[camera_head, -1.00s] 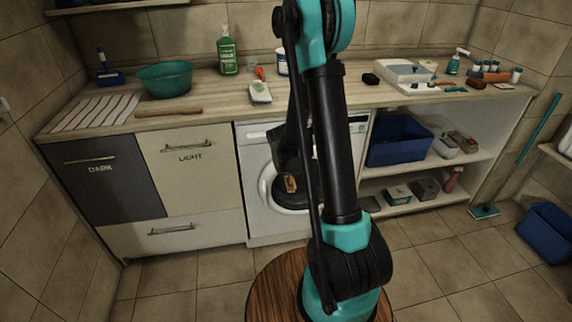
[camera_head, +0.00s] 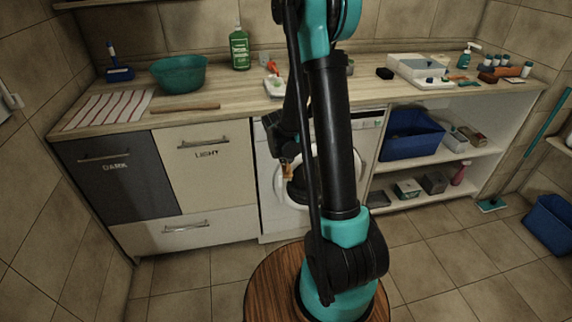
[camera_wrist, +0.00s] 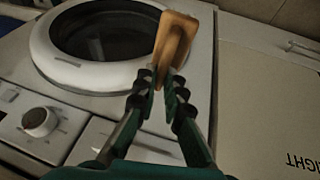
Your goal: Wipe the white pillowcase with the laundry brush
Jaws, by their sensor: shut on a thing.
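The laundry brush, with a tan wooden body (camera_wrist: 174,42), is held at the tips of my gripper (camera_wrist: 161,84) in the wrist view. It is tilted, with its long end pointing up in that picture; its bristles cannot be made out. In the head view the brush (camera_head: 288,173) shows small, in front of the washing machine, and my gripper is mostly dark and partly hidden by my arm. I cannot make out a plain white pillowcase in either view. A red-and-white striped cloth (camera_head: 108,109) lies flat at the counter's left end.
The washing machine (camera_wrist: 207,72) stands close behind the brush. On the counter (camera_head: 225,95) are a teal basin (camera_head: 180,75), a green bottle (camera_head: 239,50), a wooden stick (camera_head: 186,108) and a white box (camera_head: 422,69). A blue bin (camera_head: 410,145) sits on the shelf at right. Floor at left is clear.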

